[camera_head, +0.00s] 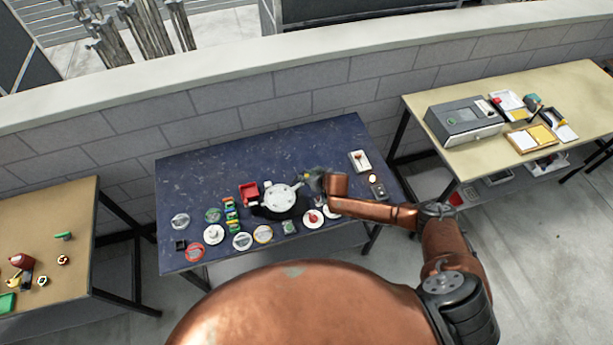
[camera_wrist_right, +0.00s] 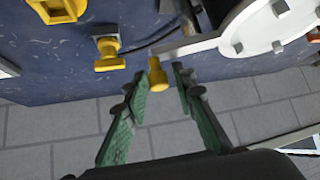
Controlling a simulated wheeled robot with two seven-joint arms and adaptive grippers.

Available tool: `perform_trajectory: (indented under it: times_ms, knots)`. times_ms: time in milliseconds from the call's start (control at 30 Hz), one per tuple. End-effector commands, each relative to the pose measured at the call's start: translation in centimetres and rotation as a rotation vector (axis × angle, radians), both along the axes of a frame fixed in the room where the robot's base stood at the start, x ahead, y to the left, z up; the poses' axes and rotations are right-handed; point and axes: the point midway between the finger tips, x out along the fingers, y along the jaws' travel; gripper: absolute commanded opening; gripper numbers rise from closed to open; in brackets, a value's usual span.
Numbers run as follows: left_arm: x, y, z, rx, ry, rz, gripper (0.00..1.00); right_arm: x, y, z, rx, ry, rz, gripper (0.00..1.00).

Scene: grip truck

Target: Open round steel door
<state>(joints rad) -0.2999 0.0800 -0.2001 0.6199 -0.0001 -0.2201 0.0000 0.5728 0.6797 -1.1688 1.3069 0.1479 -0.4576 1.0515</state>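The round steel door (camera_head: 280,198) is a pale disc on a dark base on the blue table. In the right wrist view its rim with bolts (camera_wrist_right: 262,28) fills the upper right, and a grey bar runs from it to a yellow knob (camera_wrist_right: 158,82). My right gripper (camera_head: 314,181) is beside the door's right edge. In the right wrist view its two green fingers (camera_wrist_right: 169,70) are apart, with the knob between their tips. The knob is close to the left finger, with a gap to the right one; contact is unclear. My left gripper is not in view.
The blue table (camera_head: 195,170) also holds a red box (camera_head: 249,194), several round dials along its front edge, and a white switch plate (camera_head: 360,161). Other yellow fittings (camera_wrist_right: 108,52) show left of the knob. A brick wall (camera_head: 240,92) stands behind. Side tables stand left and right.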

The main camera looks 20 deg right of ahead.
Motion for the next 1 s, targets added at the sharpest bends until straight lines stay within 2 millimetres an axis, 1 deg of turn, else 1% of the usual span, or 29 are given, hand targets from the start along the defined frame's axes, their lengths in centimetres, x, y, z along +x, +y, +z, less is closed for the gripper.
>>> perform_trajectory:
  times_ms: [33, 300, 333, 833, 1000]
  knots:
    - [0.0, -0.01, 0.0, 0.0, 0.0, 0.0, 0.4, -0.01, -0.02, 0.0, 0.0, 0.0, 0.0, 0.19]
    - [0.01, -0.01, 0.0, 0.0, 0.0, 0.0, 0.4, -0.02, -0.02, -0.01, 0.0, 0.0, 0.0, 0.01]
    - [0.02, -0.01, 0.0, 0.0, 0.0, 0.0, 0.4, -0.02, -0.01, -0.01, 0.0, 0.0, 0.0, 0.0]
    - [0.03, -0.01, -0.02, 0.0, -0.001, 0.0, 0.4, -0.02, 0.05, -0.02, 0.001, 0.0, -0.001, 0.0]
    - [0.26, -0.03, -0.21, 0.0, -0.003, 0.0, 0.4, 0.34, -0.08, -0.11, 0.002, 0.002, -0.023, 0.0]
